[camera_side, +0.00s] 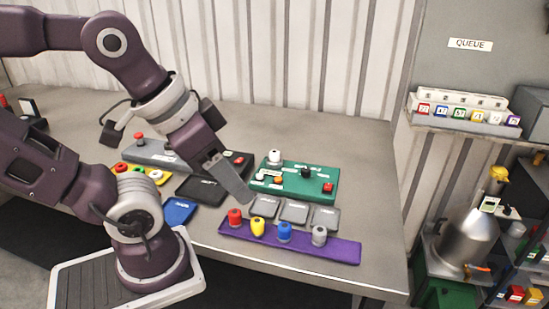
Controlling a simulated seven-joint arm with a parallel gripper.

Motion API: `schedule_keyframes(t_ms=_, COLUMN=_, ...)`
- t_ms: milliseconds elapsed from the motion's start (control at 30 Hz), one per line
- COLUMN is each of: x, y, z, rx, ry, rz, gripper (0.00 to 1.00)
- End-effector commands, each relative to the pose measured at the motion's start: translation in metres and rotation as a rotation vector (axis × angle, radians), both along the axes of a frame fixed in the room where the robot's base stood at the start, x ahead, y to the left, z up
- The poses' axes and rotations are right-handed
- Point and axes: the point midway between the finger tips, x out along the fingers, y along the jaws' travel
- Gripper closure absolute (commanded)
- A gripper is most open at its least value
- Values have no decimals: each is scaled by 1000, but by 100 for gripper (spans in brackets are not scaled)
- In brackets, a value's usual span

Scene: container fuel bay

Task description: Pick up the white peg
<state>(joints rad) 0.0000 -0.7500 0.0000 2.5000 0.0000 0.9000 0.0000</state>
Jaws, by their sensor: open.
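A white peg-like piece (274,157) stands upright at the back left of the green panel (322,177). On the purple strip (335,248) in front stand a red peg (235,217), a yellow peg (257,227), a blue peg (284,232) and a pale grey or whitish peg (319,236) at the right end. I cannot tell which pale piece is the white peg. My gripper (240,193) is open and tilted down to the right, above the table behind the red peg. It appears apart from every peg, and the space between its fingers is mostly hidden.
Three grey pads (295,212) lie between the green panel and purple strip. A blue pad (179,211), a dark box (200,190) and a grey panel (157,153) lie left. A shelf with numbered blocks (460,107) and a metal vessel (466,240) stand right.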

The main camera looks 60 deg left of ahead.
Motion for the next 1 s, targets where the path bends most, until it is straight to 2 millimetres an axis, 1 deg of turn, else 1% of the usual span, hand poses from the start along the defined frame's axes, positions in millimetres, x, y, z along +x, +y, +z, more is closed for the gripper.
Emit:
schedule_keyframes(t_ms=167, x=0, y=0, z=0, rx=1, ry=1, rz=0, gripper=46)
schedule_keyframes(t_ms=233, x=1, y=7, z=-5, rx=36, ry=31, rz=-7, gripper=46)
schedule_keyframes(t_ms=267, x=2, y=15, z=-10, rx=76, ry=64, rz=-14, gripper=46)
schedule_keyframes(t_ms=333, x=5, y=47, z=-28, rx=230, ry=195, rz=-54, gripper=46)
schedule_keyframes(t_ms=367, x=6, y=66, z=-36, rx=318, ry=268, rz=-85, gripper=46)
schedule_keyframes(t_ms=400, x=9, y=95, z=-44, rx=448, ry=374, rz=-138, gripper=46)
schedule_keyframes(t_ms=467, x=18, y=139, z=-52, rx=647, ry=530, rz=-243, gripper=46)
schedule_keyframes(t_ms=500, x=27, y=167, z=-56, rx=775, ry=627, rz=-327, gripper=46)
schedule_keyframes(t_ms=567, x=48, y=205, z=-59, rx=959, ry=758, rz=-472, gripper=46)
schedule_keyframes(t_ms=600, x=67, y=227, z=-63, rx=1078, ry=833, rz=-585, gripper=46)
schedule_keyframes(t_ms=667, x=100, y=254, z=-73, rx=1241, ry=925, rz=-769, gripper=46)
schedule_keyframes(t_ms=700, x=124, y=266, z=-83, rx=1337, ry=968, rz=-896, gripper=46)
schedule_keyframes(t_ms=767, x=159, y=276, z=-104, rx=1457, ry=1003, rz=-1084, gripper=46)
schedule_keyframes(t_ms=800, x=178, y=279, z=-119, rx=1522, ry=1010, rz=-1197, gripper=46)
schedule_keyframes(t_ms=833, x=191, y=280, z=-131, rx=1560, ry=1008, rz=-1272, gripper=46)
schedule_keyframes(t_ms=900, x=211, y=278, z=-153, rx=1623, ry=995, rz=-1403, gripper=46)
schedule_keyframes(t_ms=1000, x=225, y=276, z=-170, rx=1665, ry=975, rz=-1499, gripper=46)
